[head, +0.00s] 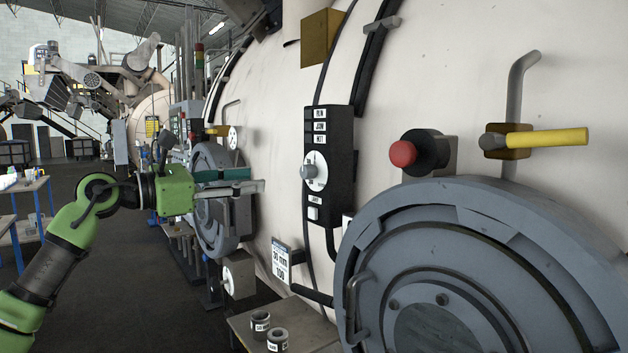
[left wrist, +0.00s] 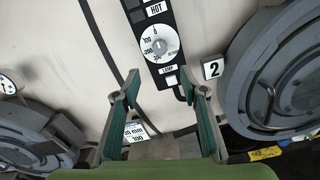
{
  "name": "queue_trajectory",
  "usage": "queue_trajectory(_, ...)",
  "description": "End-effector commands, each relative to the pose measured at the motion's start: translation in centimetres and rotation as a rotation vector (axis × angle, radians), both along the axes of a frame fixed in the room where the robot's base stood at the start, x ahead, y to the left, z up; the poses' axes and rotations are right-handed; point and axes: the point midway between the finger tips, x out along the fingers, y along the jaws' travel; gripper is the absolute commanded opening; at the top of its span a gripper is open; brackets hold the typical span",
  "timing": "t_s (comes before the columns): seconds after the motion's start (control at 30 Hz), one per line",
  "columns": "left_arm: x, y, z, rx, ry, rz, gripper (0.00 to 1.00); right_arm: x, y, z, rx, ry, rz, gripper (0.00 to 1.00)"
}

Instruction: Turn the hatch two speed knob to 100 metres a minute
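The black control box (head: 341,165) is mounted on the pale vessel wall. It carries a white round dial (head: 316,184) with a grey knob (head: 306,171) at its middle. In the left wrist view the dial (left wrist: 150,38) shows 0 at the top and 100 and 200 on its left side; the knob's setting is too small to read. A "2" plate (left wrist: 213,68) is beside the box. My left gripper (head: 258,180) is open and empty, left of the box and apart from the knob, with its fingers toward the wall. My right gripper is out of view.
A large grey round hatch (head: 385,230) stands right of the box, another (head: 210,215) behind my left gripper. A red button (head: 403,154) and yellow-handled valve (head: 545,138) project from the wall. A sign reading 100 (head: 281,261) hangs below the box.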

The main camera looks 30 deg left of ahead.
Motion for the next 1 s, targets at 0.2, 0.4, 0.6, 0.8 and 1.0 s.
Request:
queue_trajectory(0.2, 1.3, -0.6, 0.8, 0.010, -0.002, 0.001, 0.39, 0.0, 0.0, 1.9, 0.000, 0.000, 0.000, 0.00)
queue_trajectory(0.4, 4.2, -1.8, 1.0, 0.004, -0.004, 0.000, 0.39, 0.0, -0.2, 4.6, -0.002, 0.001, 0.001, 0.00)
queue_trajectory(0.6, 7.7, -3.4, 1.0, 0.003, -0.005, -0.002, 0.39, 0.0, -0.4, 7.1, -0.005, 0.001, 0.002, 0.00)
queue_trajectory(0.8, 10.9, -4.6, 0.6, 0.002, -0.002, 0.000, 0.39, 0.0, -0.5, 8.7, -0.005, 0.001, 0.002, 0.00)
queue_trajectory(1.0, 12.4, -5.2, 0.3, 0.005, -0.001, 0.001, 0.39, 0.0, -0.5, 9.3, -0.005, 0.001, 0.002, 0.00)
